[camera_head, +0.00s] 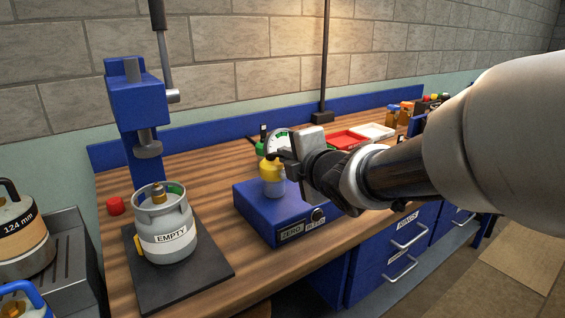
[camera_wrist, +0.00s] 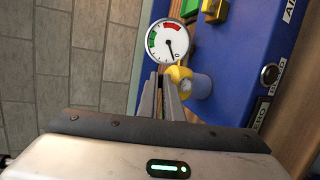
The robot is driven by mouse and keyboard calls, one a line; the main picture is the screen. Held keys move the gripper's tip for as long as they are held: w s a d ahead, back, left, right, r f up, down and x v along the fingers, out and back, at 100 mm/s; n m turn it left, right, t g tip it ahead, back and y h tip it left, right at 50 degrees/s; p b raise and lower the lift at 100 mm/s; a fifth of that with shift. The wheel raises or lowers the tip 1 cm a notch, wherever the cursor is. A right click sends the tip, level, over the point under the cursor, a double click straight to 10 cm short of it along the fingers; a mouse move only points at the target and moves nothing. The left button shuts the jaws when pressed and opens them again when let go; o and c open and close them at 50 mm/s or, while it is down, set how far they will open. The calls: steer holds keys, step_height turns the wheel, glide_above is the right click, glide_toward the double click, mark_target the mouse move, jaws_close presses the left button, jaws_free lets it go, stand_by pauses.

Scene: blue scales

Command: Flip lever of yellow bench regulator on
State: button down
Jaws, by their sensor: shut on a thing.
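The yellow bench regulator (camera_head: 271,174) stands on the blue bench unit, with a yellow top on a pale grey body and a round dial gauge behind it. In the wrist view, the yellow regulator (camera_wrist: 181,76) is just right of my fingertips. The gauge (camera_wrist: 168,43) has green and red bands and lies just beyond them. My gripper (camera_head: 288,157) is at the regulator's right side in the head view. In the wrist view, its fingers (camera_wrist: 163,84) are close together, shut on the regulator's lever, which they mostly hide.
The blue unit (camera_head: 262,222) has a front knob and labels. An EMPTY canister (camera_head: 165,228) stands on a dark plate under a blue press (camera_head: 150,100). A red tray (camera_head: 347,140) and white tray (camera_head: 375,131) lie behind my arm. The wooden bench between canister and unit is clear.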

stand_by(0.4)
steer(key=c, duration=1.9)
jaws_free()
steer(key=shift+f, duration=0.1)
steer(key=shift+s+d, duration=0.1)
steer(key=shift+s, duration=0.1)
